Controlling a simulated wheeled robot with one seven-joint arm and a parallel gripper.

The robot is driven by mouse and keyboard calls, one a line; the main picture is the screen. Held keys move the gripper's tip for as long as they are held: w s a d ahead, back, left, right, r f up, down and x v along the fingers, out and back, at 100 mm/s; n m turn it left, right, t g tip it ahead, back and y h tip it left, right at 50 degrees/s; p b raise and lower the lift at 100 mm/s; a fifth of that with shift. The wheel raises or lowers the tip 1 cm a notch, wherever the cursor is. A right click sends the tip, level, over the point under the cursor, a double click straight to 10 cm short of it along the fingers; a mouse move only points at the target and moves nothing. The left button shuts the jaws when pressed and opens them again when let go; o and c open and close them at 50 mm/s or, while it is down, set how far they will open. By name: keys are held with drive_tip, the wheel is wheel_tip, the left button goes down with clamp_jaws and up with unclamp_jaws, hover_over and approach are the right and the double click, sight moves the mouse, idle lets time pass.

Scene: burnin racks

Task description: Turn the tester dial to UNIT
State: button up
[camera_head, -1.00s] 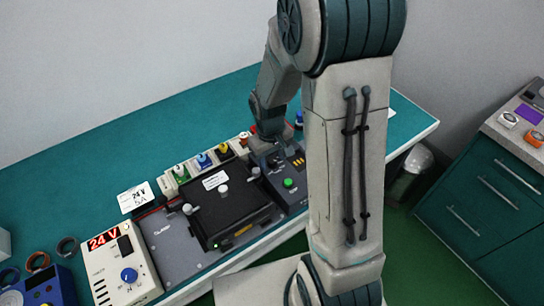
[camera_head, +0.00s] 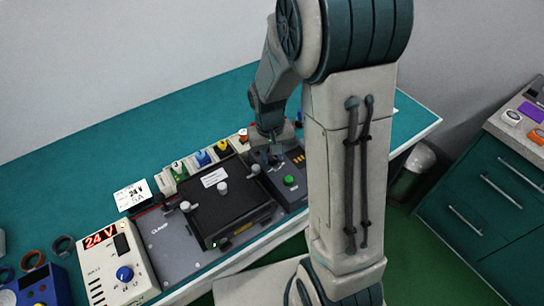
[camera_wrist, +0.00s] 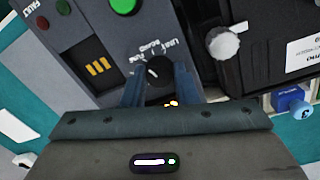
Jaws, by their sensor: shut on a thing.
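The tester panel (camera_head: 297,193) is dark grey, at the right end of the bench fixture, with a green button (camera_head: 290,180). Its black round dial (camera_wrist: 158,69) shows in the wrist view, with white lettering around it, UNIT among the marks. My gripper (camera_wrist: 158,78) has its two blue-grey fingers on either side of the dial, shut on it. I cannot tell for sure which mark the dial points to.
A black clamped unit (camera_head: 228,203) with pale knobs lies left of the panel; one knob (camera_wrist: 223,42) is close to my fingers. Several coloured knobbed blocks stand behind. A 24 V supply (camera_head: 117,267) is at the left. The bench behind is clear.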

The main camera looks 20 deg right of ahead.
drive_tip(key=m+b, duration=0.1)
drive_tip(key=m, duration=0.5)
drive_tip(key=shift+b, duration=0.35)
drive_tip(key=m, duration=0.6)
drive_tip(key=shift+w+g, duration=0.1)
drive_tip(key=shift+g, duration=0.2)
drive_tip(key=o, duration=1)
drive_tip(key=shift+d, duration=0.1)
drive_tip(key=shift+r, duration=0.15)
drive_tip(key=r, duration=1.3)
drive_tip(key=shift+w+r+b, duration=0.25)
drive_tip(key=shift+r+b, duration=0.05)
